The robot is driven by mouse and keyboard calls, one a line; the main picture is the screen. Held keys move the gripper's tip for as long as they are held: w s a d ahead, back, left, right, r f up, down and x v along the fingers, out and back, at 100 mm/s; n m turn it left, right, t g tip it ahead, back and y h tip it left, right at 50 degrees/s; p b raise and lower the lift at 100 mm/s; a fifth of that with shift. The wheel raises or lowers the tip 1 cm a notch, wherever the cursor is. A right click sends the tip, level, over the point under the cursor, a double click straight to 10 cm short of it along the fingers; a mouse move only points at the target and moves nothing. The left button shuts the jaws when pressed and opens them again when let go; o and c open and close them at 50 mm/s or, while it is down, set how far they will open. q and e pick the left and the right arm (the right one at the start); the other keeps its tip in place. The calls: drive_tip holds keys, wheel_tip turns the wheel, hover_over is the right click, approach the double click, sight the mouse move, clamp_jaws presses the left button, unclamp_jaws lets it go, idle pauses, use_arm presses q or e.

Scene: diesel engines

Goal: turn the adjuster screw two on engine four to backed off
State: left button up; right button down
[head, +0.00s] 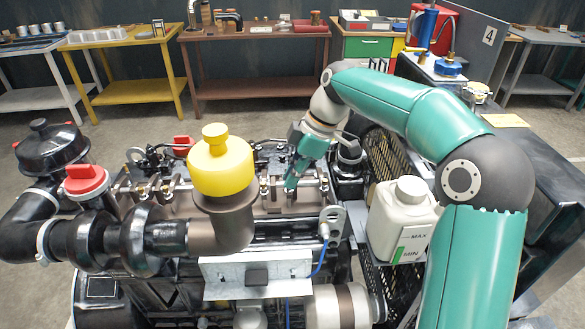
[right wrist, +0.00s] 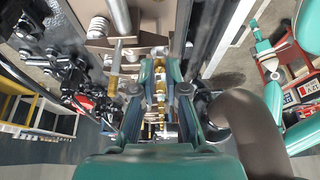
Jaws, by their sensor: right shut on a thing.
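The engine (head: 180,235) fills the middle of the head view, by a panel (head: 475,45) marked 4. Its rocker area is open at the top. Small brass-coloured screws (head: 264,190) stand in a row along it. My right gripper (head: 291,184) points down into this row, right of the yellow cap (head: 221,160). In the right wrist view its fingers (right wrist: 160,70) are closed in on a small brass-coloured screw (right wrist: 160,78). The fingers hide much of the screw, and I cannot tell its number or how far it is turned. My left gripper is not in view.
A white coolant tank (head: 402,225) with MAX and MIN marks stands right of the engine. A red cap (head: 86,180) and black pipes are at left. A metal bracket (head: 333,218) stands near my right gripper. Benches (head: 255,45) line the back wall.

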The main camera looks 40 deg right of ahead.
drive_tip(key=shift+w+d+r+n+g+p, duration=0.1)
drive_tip(key=shift+n+g+p, duration=0.15)
drive_tip(key=shift+n+p, duration=0.25)
drive_tip(key=shift+w+d+n+g+p, duration=0.1)
drive_tip(key=shift+n+g+p, duration=0.15)
drive_tip(key=shift+n, duration=0.45)
drive_tip(key=shift+a, duration=0.1)
drive_tip(key=c, duration=1.2)
unclamp_jaws()
drive_tip(key=v, duration=1.1)
drive_tip(key=shift+d+r, duration=0.25)
drive_tip(key=shift+d, duration=0.05)
